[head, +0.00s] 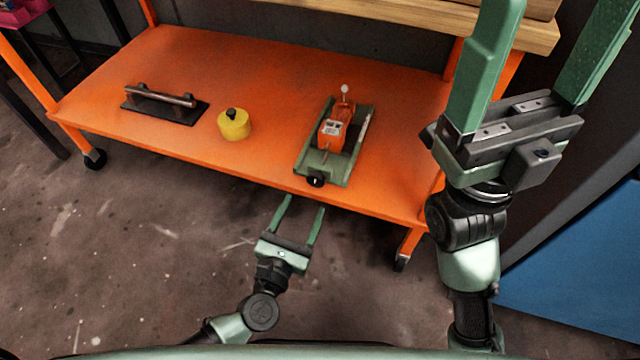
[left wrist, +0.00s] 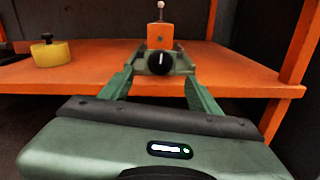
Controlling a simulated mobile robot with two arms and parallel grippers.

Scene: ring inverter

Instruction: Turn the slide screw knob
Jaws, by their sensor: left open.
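The slide screw knob (head: 315,180) is a black round knob with a white mark, on the near end of a green slide base (head: 339,172) on the orange table. An orange block (head: 333,130) with a thin pin and pale ball sits on the slide. My left gripper (head: 305,204) is open and empty, just in front of the table edge, short of the knob. In the left wrist view the knob (left wrist: 160,62) shows in line between the fingertips, facing me, its mark upright. My right gripper (head: 562,15) is open and empty, raised at the upper right.
On the orange table (head: 270,85) a yellow cylinder (head: 235,126) with a black top and a dark plate with a bar handle (head: 165,99) stand left of the slide. A wooden shelf (head: 420,18) is behind. A blue panel (head: 585,260) is at right.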

